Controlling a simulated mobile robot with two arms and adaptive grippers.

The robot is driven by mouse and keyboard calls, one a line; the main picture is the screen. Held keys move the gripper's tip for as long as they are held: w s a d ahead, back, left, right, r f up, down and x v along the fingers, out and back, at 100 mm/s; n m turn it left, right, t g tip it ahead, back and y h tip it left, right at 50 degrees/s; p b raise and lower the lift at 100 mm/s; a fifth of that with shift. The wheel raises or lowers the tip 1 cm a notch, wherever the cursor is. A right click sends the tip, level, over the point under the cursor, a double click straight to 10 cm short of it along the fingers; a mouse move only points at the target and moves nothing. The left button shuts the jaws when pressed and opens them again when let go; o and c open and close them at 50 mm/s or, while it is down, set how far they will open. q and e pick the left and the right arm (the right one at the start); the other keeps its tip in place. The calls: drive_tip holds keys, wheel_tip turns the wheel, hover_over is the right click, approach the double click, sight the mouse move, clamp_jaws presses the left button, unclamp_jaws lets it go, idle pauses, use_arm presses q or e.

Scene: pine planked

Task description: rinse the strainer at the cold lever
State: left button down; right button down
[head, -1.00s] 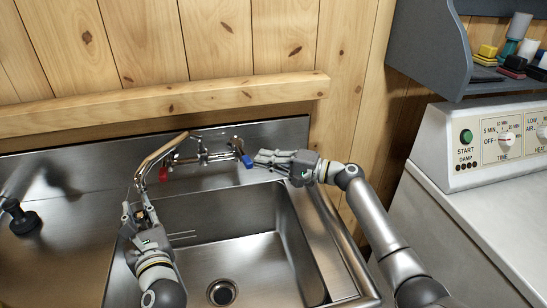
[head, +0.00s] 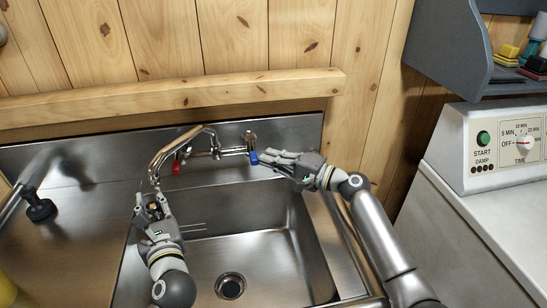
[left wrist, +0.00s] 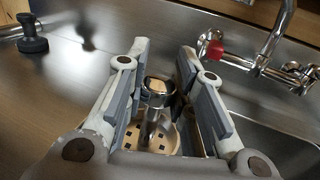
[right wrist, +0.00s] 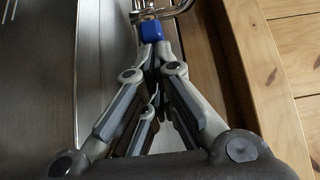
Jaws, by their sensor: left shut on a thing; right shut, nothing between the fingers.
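The strainer, a pale perforated disc (left wrist: 165,140) with a metal post and tan-topped knob (left wrist: 157,88), is between my left gripper's fingers in the left wrist view. My left gripper (head: 150,207) is shut on it over the sink's left side, just below the spout's end. The strainer is barely visible in the head view. The cold lever (head: 253,157) is blue, at the tap's right end; it also shows in the right wrist view (right wrist: 151,29). My right gripper (head: 268,158) is shut and empty, its fingertips at the cold lever. Whether they touch is unclear.
The chrome tap (head: 205,133) has a red lever (head: 176,168) on its left. The steel sink (head: 262,230) has a round drain (head: 230,286). A dark plunger-like object (head: 40,208) is on the left counter. A white machine (head: 500,190) stands at the right, under a grey shelf.

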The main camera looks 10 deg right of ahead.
drive_tip(key=shift+d, duration=0.1)
drive_tip(key=w+d+v, duration=0.1)
drive_tip(key=v, duration=1.1)
drive_tip(key=shift+s+d, duration=0.2)
drive_tip(key=shift+d, duration=0.15)
use_arm(q)
drive_tip(key=shift+s, duration=0.1)
drive_tip(key=shift+s+a+r+p, duration=0.1)
drive_tip(key=shift+s+a+p, duration=0.2)
drive_tip(key=shift+s, duration=0.35)
drive_tip(key=shift+s+a+p, duration=0.15)
drive_tip(key=shift+s+p, duration=0.2)
drive_tip(key=shift+s, duration=0.25)
drive_tip(key=shift+s+a+p, duration=0.25)
drive_tip(key=shift+s, duration=0.6)
drive_tip(key=shift+s+a+p, duration=0.2)
drive_tip(key=shift+s+a, duration=0.1)
drive_tip(key=shift+s, duration=0.5)
drive_tip(key=shift+s+a+p, duration=0.25)
drive_tip(key=shift+s, duration=0.6)
use_arm(e)
drive_tip(key=shift+r, duration=1.3)
